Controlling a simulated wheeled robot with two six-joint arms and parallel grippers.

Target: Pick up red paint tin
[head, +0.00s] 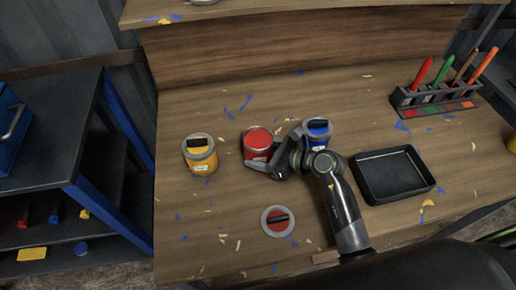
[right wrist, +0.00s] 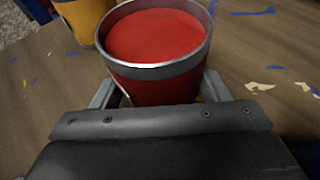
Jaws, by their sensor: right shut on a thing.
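The red paint tin (head: 257,140) stands open on the wooden bench, showing red paint inside. It fills the top middle of the right wrist view (right wrist: 155,45). My right gripper (head: 268,163) reaches in from the right and is shut on the tin, with one finger on each side of it in the right wrist view (right wrist: 158,88). The tin looks upright, and I cannot tell whether it is clear of the bench. A round lid with a red centre and dark handle (head: 277,221) lies on the bench in front. My left gripper is not in view.
A yellow tin (head: 199,155) stands left of the red tin. A blue tin (head: 318,131) stands close behind my right arm. A black tray (head: 391,174) lies to the right, with a rack of coloured tools (head: 434,95) behind.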

